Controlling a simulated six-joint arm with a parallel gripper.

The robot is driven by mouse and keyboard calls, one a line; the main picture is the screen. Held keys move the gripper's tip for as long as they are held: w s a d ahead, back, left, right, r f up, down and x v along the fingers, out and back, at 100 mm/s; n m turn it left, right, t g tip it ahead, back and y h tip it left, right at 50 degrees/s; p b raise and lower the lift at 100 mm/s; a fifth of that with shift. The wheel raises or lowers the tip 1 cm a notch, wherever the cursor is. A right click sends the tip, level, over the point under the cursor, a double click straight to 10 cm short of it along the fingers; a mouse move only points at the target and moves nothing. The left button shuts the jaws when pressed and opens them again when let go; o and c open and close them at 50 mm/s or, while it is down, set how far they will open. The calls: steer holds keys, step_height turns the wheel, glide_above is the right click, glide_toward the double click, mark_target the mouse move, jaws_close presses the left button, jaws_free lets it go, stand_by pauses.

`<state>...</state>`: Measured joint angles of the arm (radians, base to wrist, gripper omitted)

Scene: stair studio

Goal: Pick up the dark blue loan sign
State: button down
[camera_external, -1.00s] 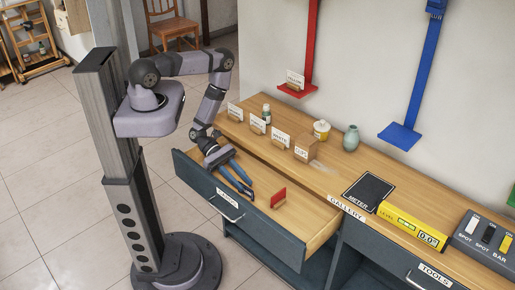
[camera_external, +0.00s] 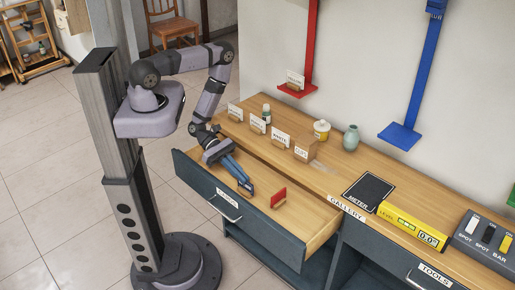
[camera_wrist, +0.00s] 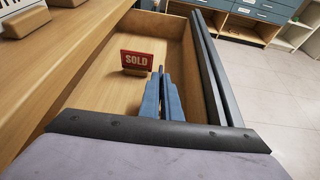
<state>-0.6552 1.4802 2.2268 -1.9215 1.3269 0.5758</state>
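My gripper (camera_external: 244,183) reaches down into the open drawer and its fingers are closed together. A small dark blue sign (camera_external: 248,189) with a wooden foot is at the fingertips, mostly hidden by them. In the wrist view, my gripper (camera_wrist: 161,88) has its two blue fingers close together, with a thin dark upright edge (camera_wrist: 161,72) between them. That edge appears to be the sign seen edge-on; its lettering cannot be seen. The fingers appear to grip it, low in the drawer; I cannot tell whether it still touches the drawer floor.
A red SOLD sign (camera_wrist: 136,62) on a wooden foot stands close by in the drawer (camera_external: 312,232). Drawer walls surround the fingers.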

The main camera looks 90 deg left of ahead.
steer(key=shift+r+b, duration=0.3)
steer(key=shift+r, duration=3.3)
steer(key=shift+w, duration=0.1)
